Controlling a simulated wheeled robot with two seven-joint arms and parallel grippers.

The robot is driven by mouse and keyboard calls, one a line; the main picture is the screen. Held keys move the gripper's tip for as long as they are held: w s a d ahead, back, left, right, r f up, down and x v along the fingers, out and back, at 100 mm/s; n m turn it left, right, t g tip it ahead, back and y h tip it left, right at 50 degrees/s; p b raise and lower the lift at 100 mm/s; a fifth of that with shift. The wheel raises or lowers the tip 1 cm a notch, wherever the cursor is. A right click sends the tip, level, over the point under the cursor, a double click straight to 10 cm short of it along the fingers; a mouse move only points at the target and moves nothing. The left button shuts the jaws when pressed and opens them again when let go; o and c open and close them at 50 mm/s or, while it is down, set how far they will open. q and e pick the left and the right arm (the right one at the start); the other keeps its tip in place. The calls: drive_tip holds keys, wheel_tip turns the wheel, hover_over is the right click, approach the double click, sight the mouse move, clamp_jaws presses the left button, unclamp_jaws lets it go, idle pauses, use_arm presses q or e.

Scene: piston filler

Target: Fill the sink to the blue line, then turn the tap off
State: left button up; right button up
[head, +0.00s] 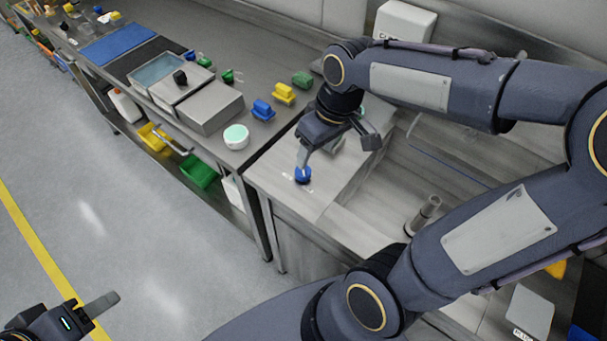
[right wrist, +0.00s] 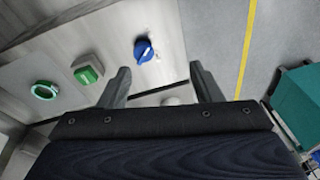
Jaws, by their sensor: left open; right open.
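A blue round knob (head: 303,176) sits on the light metal panel left of the sink, with small unreadable print around it. In the right wrist view the blue knob (right wrist: 144,50) shows a pale pointer mark. My right gripper (head: 337,150) is open just above the panel, one finger by the knob; I cannot tell whether it touches. In the right wrist view its fingers (right wrist: 161,86) have nothing between them. The sink (head: 385,212) is a grey metal basin with an upright metal cylinder (head: 424,214). My left gripper (head: 82,312) is open over the floor.
A green square button (right wrist: 88,74) and green ring (right wrist: 44,90) share the panel. The left bench holds a metal box (head: 210,107), a white round thing with a green top (head: 236,136), and blue (head: 262,110) and yellow (head: 284,93) pieces. Floor at left is clear.

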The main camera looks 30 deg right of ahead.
drive_tip(key=n+g+h+b, duration=0.2)
hover_over(304, 171)
wheel_tip(304, 171, down, 7)
drive_tip(key=shift+r, duration=0.1)
wheel_tip(304, 171, down, 8)
drive_tip(key=shift+r, duration=0.15)
use_arm(q)
wheel_tip(304, 171, down, 4)
drive_tip(key=shift+r, duration=0.2)
use_arm(e)
drive_tip(key=shift+c, duration=0.3)
drive_tip(key=c, duration=0.9)
